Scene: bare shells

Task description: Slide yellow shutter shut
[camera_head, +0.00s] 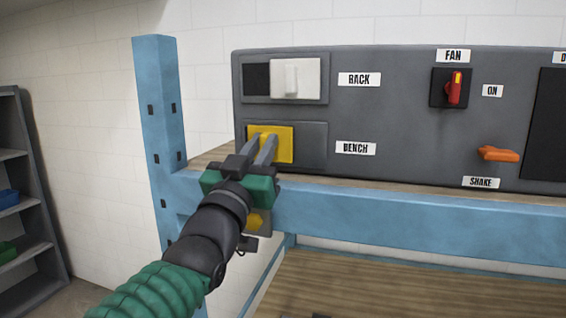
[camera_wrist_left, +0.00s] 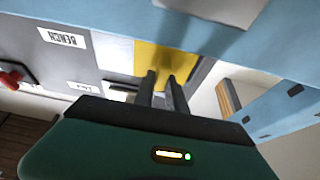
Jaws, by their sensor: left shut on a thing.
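The yellow shutter (camera_head: 285,145) sits at the left part of the lower slot, beside the label BENCH (camera_head: 355,148). The right part of that slot is plain grey, and I see no black opening there. My left gripper (camera_head: 263,142) is shut at the front of the yellow shutter, its fingers covering the handle. In the left wrist view, the yellow shutter (camera_wrist_left: 150,56) shows behind the two fingers (camera_wrist_left: 162,80). The handle itself is hidden by the fingers. My right gripper is not in view.
Above is a white shutter (camera_head: 304,78) beside a black opening (camera_head: 257,78), labelled BACK. The grey panel (camera_head: 390,110) also has a red switch (camera_head: 454,88) and an orange lever (camera_head: 498,154). A blue beam (camera_head: 400,220) runs below it; a blue post (camera_head: 160,110) stands left.

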